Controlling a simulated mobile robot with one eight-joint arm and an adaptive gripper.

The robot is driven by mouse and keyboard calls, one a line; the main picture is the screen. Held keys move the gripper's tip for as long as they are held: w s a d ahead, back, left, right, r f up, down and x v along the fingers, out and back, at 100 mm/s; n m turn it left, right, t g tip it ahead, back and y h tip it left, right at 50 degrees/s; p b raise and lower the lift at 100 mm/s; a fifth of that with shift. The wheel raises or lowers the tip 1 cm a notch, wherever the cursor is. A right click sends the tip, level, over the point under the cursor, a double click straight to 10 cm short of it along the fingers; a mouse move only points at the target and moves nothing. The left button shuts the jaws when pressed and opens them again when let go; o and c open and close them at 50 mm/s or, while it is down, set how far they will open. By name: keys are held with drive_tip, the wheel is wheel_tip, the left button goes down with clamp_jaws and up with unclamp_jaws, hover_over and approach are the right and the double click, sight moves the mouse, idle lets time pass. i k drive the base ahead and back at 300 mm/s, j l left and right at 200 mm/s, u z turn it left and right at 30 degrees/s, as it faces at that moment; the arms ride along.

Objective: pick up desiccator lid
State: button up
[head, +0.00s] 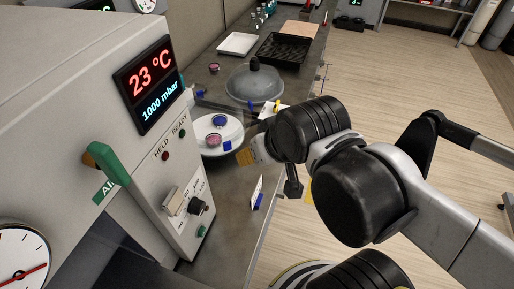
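The desiccator lid (255,84) is a smoky grey dome with a black knob on top. It sits on the grey bench, beyond a round white plate. My gripper (268,165) is at the end of my arm, nearer the camera than the lid and lower in the picture. It is apart from the lid. My black wrist joint hides part of it, and its finger opening cannot be made out.
The round white plate (228,133) carries small pink and blue dishes. A black tray (283,50) and a white tray (238,43) lie behind the lid. The grey instrument cabinet (75,90) fills the left. A small card (257,192) stands near the bench's front edge.

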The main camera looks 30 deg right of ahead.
sight(258, 82)
drive_tip(key=i+l+u, duration=0.2)
drive_tip(key=u, duration=0.15)
drive_tip(key=i+l+u, duration=0.1)
drive_tip(key=l+u, duration=0.3)
